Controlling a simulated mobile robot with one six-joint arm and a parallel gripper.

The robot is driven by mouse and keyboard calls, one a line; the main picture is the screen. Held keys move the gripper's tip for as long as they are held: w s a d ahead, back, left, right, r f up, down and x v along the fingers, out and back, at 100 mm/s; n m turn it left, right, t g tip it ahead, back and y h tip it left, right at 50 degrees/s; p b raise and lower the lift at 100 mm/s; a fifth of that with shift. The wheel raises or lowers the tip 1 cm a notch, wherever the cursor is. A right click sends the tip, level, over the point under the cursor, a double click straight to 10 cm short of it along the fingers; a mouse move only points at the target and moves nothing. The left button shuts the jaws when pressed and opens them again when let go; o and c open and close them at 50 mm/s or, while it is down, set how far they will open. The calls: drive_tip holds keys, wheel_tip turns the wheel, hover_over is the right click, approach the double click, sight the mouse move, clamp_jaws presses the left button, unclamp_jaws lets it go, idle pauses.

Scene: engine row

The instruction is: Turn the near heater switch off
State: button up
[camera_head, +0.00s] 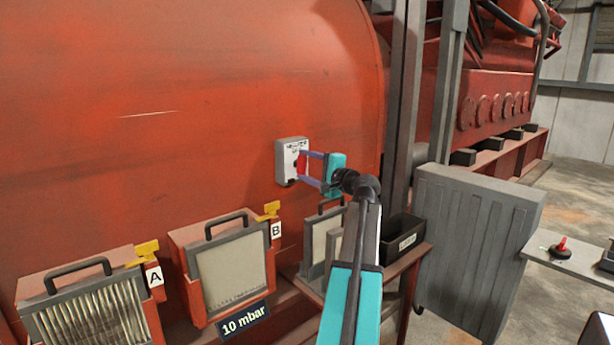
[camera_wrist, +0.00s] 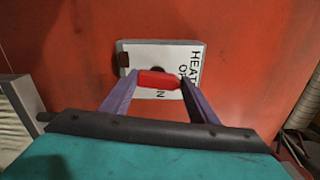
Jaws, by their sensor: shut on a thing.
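The heater switch (camera_head: 291,162) is a pale box with a red handle, fixed to the big red engine body. In the wrist view its white plate (camera_wrist: 172,58) carries dark lettering, partly hidden, that reads "HEAT" and a word ending in N. The red handle (camera_wrist: 158,79) lies across the plate between my fingertips. My gripper (camera_head: 302,168) has purple fingers and a teal body. It is shut on the red handle, with a finger at each end of it. Part of the plate and the lettering is hidden behind the handle and fingers.
Framed filter boxes labelled A (camera_head: 88,308) and B (camera_head: 230,270) stand below left, with yellow valves. A grey upright post (camera_head: 402,110) and a grey ribbed panel (camera_head: 475,245) stand to the right.

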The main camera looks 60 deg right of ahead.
drive_tip(key=shift+n+b, duration=0.65)
drive_tip(key=shift+n, duration=0.15)
drive_tip(key=o, duration=1)
drive_tip(key=shift+o, duration=0.2)
drive_tip(key=shift+s, duration=0.15)
drive_tip(key=v, duration=1.3)
drive_tip(key=shift+s+a, duration=0.2)
drive_tip(key=shift+s, duration=0.05)
drive_tip(key=shift+r, duration=0.15)
